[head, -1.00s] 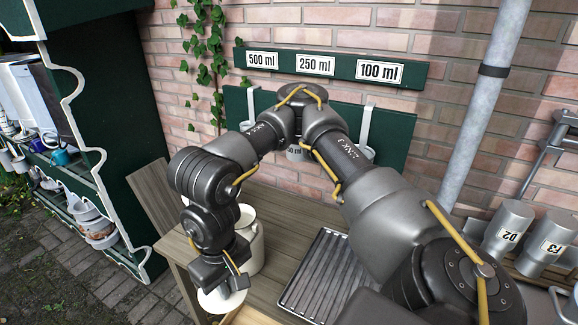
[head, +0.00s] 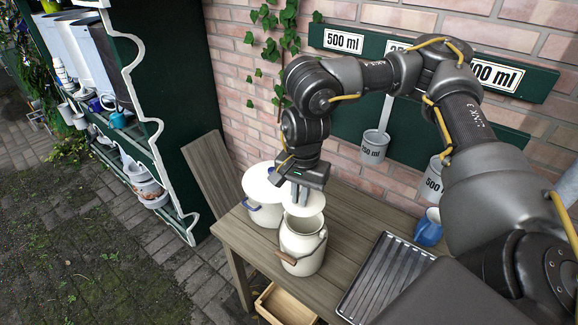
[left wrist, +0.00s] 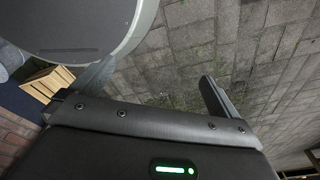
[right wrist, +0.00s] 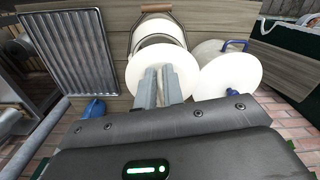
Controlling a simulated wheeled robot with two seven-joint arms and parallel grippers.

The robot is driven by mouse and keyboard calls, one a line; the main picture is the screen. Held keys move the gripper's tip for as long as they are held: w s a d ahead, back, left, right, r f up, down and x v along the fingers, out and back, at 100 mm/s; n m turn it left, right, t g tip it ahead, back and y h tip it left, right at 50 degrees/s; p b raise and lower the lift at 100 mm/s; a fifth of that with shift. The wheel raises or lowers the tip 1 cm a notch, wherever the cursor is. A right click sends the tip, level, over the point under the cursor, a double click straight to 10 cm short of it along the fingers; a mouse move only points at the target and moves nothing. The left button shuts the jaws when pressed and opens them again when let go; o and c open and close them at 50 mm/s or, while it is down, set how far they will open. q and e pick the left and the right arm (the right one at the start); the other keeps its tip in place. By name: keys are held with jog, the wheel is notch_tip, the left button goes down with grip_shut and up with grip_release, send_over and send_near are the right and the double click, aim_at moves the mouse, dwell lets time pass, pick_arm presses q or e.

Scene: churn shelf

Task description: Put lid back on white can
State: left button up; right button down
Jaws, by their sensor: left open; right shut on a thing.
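The white can (head: 303,252) is a cream milk can with a wooden-grip bail handle, upright on the wooden table. My right gripper (head: 301,192) is shut on a flat round white lid (head: 316,203) and holds it just above the can's mouth. In the right wrist view the lid (right wrist: 166,62) is in front of the fingers (right wrist: 160,88). There the can's rim and open mouth (right wrist: 157,45) show partly behind it, so lid and mouth look offset. My left gripper (left wrist: 158,90) is open and empty above paving, outside the head view.
A white pot (head: 262,212) with blue handles and a white disc on top (head: 259,182) stands close beside the can. A ribbed metal tray (head: 385,278) and a blue mug (head: 429,228) are to the right. Measuring cups (head: 374,147) hang behind. A wooden crate (head: 284,304) is below.

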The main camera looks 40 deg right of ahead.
aim_at(301, 209)
jog(key=shift+w+d+r+m, duration=0.2)
jog(key=shift+w+r+m, duration=0.1)
jog(key=shift+s, duration=0.25)
pick_arm(q)
jog(key=s, duration=0.6)
pick_arm(e)
jog(key=shift+s, duration=0.15)
jog(key=shift+d+f+b, duration=0.15)
jog(key=shift+f+b, duration=0.15)
jog(key=shift+b, duration=0.2)
notch_tip(301, 209, down, 2)
jog(key=shift+f+b, duration=0.1)
jog(key=shift+b, duration=1)
jog(key=shift+f+b, duration=0.75)
jog(key=shift+b, duration=0.1)
pick_arm(q)
notch_tip(301, 209, down, 6)
jog(key=w+b, duration=0.1)
jog(key=w, duration=0.1)
jog(key=shift+w+a+r, duration=0.15)
pick_arm(e)
jog(key=shift+f, duration=0.95)
pick_arm(q)
jog(key=shift+w, duration=0.25)
jog(key=shift+r+p, duration=0.25)
jog(key=shift+p, duration=0.05)
